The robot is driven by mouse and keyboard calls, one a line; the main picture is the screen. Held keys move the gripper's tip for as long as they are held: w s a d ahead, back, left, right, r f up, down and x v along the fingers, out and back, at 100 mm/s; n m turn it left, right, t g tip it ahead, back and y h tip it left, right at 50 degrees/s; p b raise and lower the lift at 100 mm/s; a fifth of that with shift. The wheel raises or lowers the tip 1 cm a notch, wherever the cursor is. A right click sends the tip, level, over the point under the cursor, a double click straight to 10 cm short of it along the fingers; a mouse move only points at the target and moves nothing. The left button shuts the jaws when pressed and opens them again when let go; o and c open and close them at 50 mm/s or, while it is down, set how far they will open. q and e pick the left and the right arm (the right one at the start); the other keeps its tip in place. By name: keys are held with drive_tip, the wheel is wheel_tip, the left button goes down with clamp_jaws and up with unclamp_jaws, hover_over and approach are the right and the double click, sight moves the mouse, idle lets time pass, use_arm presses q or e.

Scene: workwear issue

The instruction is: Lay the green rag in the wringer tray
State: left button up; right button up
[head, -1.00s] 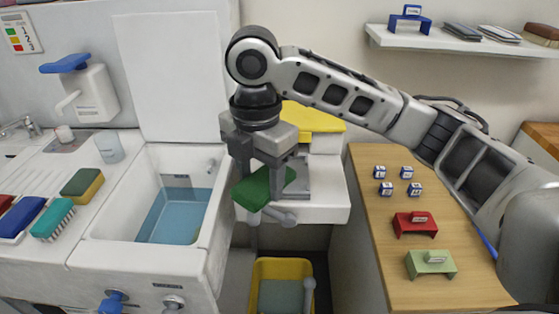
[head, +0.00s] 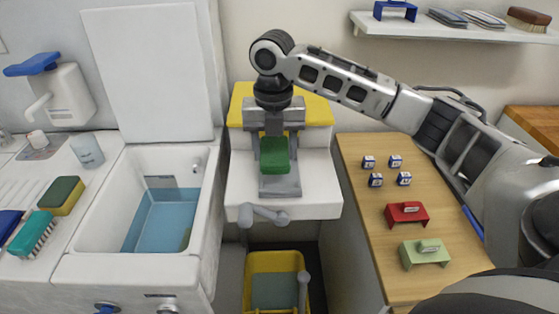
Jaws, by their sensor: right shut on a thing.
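The green rag (head: 274,163) is a folded block between the fingers of my right gripper (head: 274,150), which is shut on it. The rag is over the grey wringer tray (head: 281,189), on the white stand with a yellow back (head: 312,180). Whether the rag touches the tray cannot be told from this angle. A grey crank handle (head: 262,214) sticks out at the front of the stand. My left gripper is not in view.
A sink with blue water (head: 160,222) is to the left, its white lid (head: 150,80) raised. A yellow bucket (head: 252,294) stands below the wringer. The wooden counter (head: 370,235) at right holds small labelled cubes, a red stand (head: 407,213) and a green stand (head: 425,253).

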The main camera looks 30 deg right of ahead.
sight(280, 161)
drive_tip(key=shift+w+d+f, duration=0.2)
drive_tip(key=shift+d+f, duration=0.2)
drive_tip(key=shift+f, duration=0.1)
drive_tip(key=shift+w+d+f, duration=0.2)
drive_tip(key=shift+d+f, duration=0.15)
drive_tip(key=shift+f, duration=0.15)
drive_tip(key=f, duration=0.3)
drive_tip(key=shift+d+f+p, duration=0.1)
drive_tip(key=shift+d+p, duration=0.15)
drive_tip(key=shift+p, duration=0.15)
drive_tip(key=shift+f, duration=0.2)
drive_tip(key=shift+f, duration=0.15)
drive_tip(key=o, duration=1)
drive_tip(key=shift+w, duration=0.1)
wheel_tip(280, 161, up, 12)
drive_tip(key=shift+a+r+b, duration=0.1)
drive_tip(key=shift+r+b, duration=0.1)
drive_tip(key=shift+b, duration=0.3)
